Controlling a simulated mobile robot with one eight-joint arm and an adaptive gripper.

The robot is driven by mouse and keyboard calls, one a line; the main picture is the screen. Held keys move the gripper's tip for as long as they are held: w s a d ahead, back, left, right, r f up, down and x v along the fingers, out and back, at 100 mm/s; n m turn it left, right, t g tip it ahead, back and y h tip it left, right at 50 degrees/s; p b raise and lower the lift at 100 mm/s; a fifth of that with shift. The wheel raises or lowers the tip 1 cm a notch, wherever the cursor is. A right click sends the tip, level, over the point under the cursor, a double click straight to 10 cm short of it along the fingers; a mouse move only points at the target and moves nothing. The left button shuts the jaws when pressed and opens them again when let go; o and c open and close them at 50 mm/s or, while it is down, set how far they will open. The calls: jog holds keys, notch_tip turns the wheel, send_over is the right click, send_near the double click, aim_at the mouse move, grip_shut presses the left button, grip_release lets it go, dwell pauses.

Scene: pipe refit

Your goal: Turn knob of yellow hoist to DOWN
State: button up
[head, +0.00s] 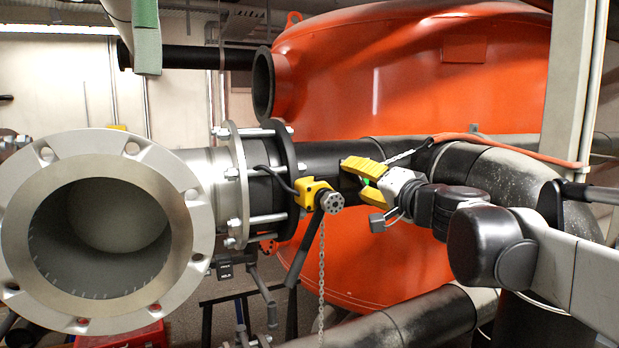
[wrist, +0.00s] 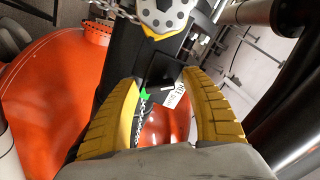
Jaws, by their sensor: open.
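The yellow hoist (head: 311,190) is fixed beside the black flange on the dark pipe, with its round grey knob (head: 332,202) facing outward. A black lever and a chain (head: 322,262) hang below it. My gripper (head: 357,178) is open and empty, a short way to the right of the hoist, not touching it. In the wrist view the knob (wrist: 163,12) with dark holes is at the top edge, partly cut off, beyond the fingers (wrist: 160,80). The knob's setting is not readable.
A large open grey flanged pipe (head: 190,222) stands at the left. A big orange tank (head: 410,75) fills the back. A black pipe (head: 330,150) runs behind my gripper. A pale upright post (head: 570,90) stands at the right. Free space lies in front of the hoist.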

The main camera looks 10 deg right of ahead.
jog(key=c, duration=1.2)
jog(key=m+b, duration=0.1)
jog(key=m, duration=0.2)
jog(key=shift+m, duration=0.4)
jog(key=m, duration=0.3)
jog(key=shift+d+m+b, duration=0.1)
jog(key=shift+m+b, duration=0.2)
jog(key=shift+b, duration=0.1)
jog(key=m+b, duration=0.1)
jog(key=m, duration=0.5)
jog(key=shift+m, duration=0.3)
